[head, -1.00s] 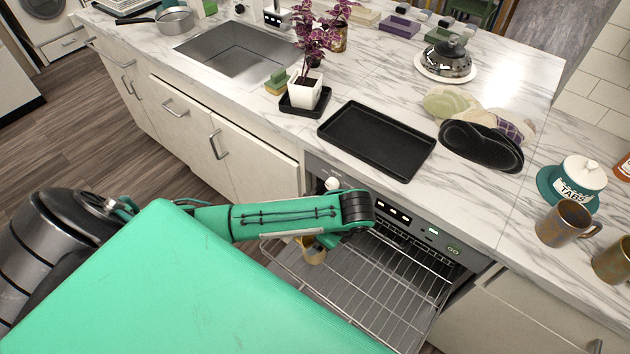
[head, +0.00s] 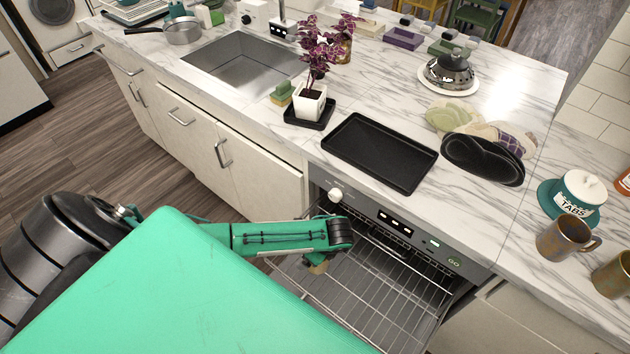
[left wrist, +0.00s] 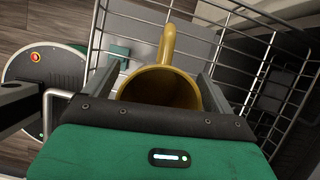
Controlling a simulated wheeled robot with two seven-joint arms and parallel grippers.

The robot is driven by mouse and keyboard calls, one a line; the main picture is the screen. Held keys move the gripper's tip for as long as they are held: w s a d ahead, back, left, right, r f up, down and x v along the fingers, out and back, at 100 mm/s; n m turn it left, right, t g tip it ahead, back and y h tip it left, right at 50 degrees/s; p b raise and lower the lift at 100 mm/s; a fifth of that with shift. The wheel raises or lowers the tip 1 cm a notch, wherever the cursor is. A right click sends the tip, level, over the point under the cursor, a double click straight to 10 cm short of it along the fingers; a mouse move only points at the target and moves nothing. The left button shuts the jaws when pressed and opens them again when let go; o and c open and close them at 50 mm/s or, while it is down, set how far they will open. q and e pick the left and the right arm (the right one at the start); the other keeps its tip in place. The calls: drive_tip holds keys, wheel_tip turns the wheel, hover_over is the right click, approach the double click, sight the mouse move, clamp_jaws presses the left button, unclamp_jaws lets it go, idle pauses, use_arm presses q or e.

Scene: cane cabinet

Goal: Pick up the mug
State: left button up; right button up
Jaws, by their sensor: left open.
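A yellow mug (left wrist: 158,88) shows in the left wrist view, its open mouth facing the camera and its handle (left wrist: 167,45) pointing up in the picture. My left gripper (left wrist: 160,74) is open, with one finger on each side of the mug. I cannot tell if either finger touches it. In the head view, only a small part of the mug (head: 318,267) shows below my left wrist, over the oven rack. The arm hides the rest of the mug and most of the gripper. My right gripper is not in view.
The open oven's wire rack (head: 390,280) extends under the left arm.

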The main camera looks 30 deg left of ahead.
use_arm(q)
drive_tip(key=shift+c, duration=0.2)
drive_tip(key=c, duration=1.2)
drive_tip(key=shift+r, duration=0.15)
drive_tip(key=shift+c, duration=0.2)
wheel_tip(320, 180, up, 20)
drive_tip(key=shift+p, duration=0.3)
drive_tip(key=shift+w+d, duration=0.1)
